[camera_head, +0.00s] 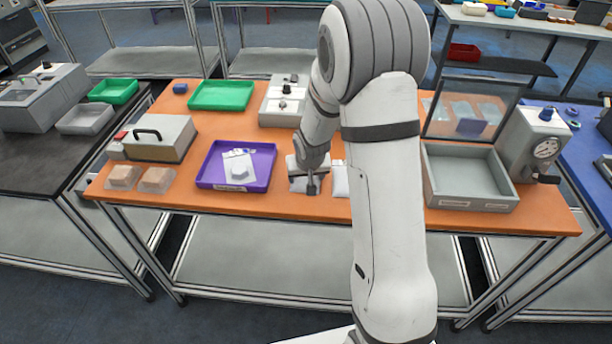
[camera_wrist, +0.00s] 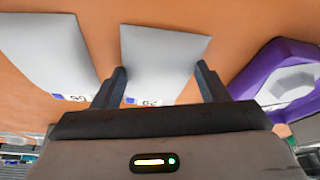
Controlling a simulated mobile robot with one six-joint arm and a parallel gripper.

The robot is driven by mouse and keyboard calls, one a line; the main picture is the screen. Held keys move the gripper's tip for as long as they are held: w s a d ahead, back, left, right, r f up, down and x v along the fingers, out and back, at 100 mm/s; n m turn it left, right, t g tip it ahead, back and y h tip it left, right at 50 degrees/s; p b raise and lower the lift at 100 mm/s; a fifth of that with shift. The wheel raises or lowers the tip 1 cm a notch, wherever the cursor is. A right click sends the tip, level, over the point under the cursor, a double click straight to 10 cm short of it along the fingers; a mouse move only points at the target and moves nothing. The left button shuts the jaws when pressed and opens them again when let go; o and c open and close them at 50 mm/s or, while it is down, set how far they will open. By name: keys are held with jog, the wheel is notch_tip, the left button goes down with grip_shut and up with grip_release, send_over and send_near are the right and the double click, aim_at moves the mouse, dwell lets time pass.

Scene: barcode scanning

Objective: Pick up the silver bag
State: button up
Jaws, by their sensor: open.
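A silver-grey bag (camera_wrist: 160,62) lies flat on the orange table, with a printed label with a blue mark at its near edge in the wrist view. In the head view this bag (camera_head: 298,184) is partly covered by my gripper (camera_head: 312,186). My gripper (camera_wrist: 161,82) is open, its two fingers to either side of the bag's labelled end. I cannot tell how high the fingertips are above the table. A second silver-grey bag (camera_wrist: 45,50) lies to the left in the wrist view; in the head view this bag (camera_head: 341,182) is partly hidden by my arm.
A purple tray (camera_head: 205,171) holding a pale item stands left of the bags. A grey box (camera_head: 472,187) is to the right. A green tray (camera_head: 221,95) and a white device (camera_head: 284,103) stand behind. Two brownish packs (camera_head: 124,176) lie at the left front.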

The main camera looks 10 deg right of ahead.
jog(key=c, duration=1.1)
